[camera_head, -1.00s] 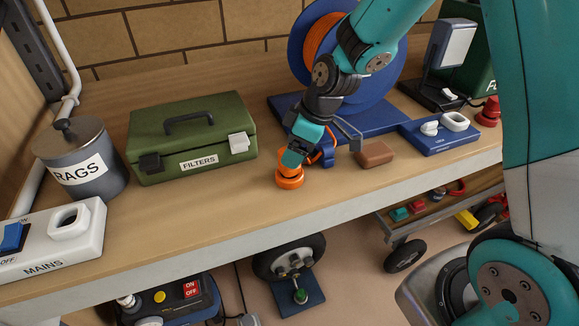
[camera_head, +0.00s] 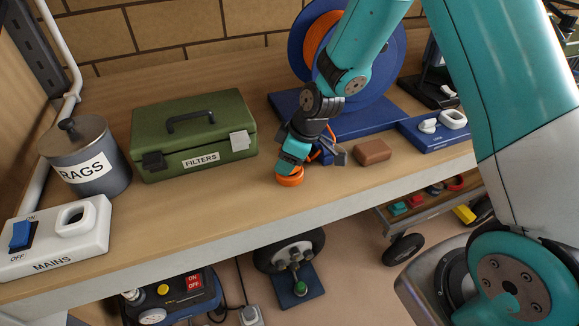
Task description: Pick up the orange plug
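The orange plug (camera_head: 290,180) stands on the wooden bench near its front edge, in front of the blue reel base. Only its round lower part shows; my gripper covers its top. My gripper (camera_head: 291,168) points down over the plug, with its teal and dark end at or just above it. A grey finger sticks out to the right. Whether the fingers touch the plug or close on it is hidden from this angle. An orange cord shows behind the gripper.
A green FILTERS box (camera_head: 193,135) and a grey RAGS tin (camera_head: 88,160) stand left. A MAINS socket block (camera_head: 55,238) is at the front left. A brown block (camera_head: 373,152) sits close right of the gripper. The bench front between MAINS and plug is clear.

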